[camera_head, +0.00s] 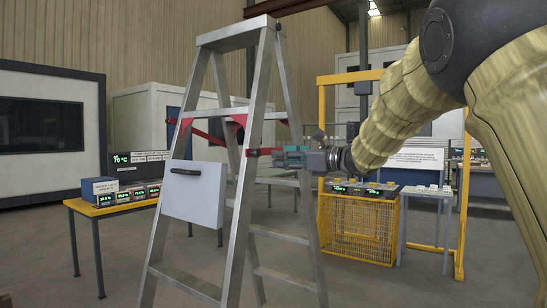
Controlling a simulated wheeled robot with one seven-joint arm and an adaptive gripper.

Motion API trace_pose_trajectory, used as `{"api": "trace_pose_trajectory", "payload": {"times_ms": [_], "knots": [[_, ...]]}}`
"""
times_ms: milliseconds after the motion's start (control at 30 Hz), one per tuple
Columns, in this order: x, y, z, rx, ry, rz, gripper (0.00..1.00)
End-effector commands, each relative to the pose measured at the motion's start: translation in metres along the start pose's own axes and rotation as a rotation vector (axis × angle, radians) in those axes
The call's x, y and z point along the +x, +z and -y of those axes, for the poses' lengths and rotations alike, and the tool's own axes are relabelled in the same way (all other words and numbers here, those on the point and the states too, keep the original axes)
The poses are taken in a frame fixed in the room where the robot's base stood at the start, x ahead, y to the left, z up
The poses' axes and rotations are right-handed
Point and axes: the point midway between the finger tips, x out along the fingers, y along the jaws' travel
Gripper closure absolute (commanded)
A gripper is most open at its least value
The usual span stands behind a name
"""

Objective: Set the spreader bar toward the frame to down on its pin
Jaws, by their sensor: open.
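An aluminium stepladder (251,205) stands open and upright in the middle of the head view. Red spreader parts show on it: a long red bar (208,133) slants across its left side, and a short red piece (265,152) sits on its front right rail. My gripper (279,157) reaches in from the right at that rail, with teal fingers close beside the red piece. The fingers are open; whether they touch the red piece cannot be told. The pin cannot be made out, and part of the right side spreader is hidden behind the gripper.
A white panel with a dark handle (194,195) hangs at the ladder's lower left. An orange table (110,206) with displays stands left. A yellow frame (322,110) and a yellow mesh crate (357,230) stand behind right. Open floor lies around the ladder's feet.

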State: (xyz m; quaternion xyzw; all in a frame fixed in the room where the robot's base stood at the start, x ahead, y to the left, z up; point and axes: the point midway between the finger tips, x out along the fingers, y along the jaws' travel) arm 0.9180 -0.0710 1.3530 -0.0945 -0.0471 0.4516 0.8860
Motion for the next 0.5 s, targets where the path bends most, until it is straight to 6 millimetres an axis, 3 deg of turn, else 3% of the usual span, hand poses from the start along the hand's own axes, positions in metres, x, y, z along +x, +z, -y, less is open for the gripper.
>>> {"api": "trace_pose_trajectory", "payload": {"times_ms": [200, 500], "knots": [[-0.017, 0.0, 0.0, 0.001, 0.001, 0.001, 0.53], [-0.019, 0.0, 0.0, 0.001, 0.0, 0.0, 0.53]]}}
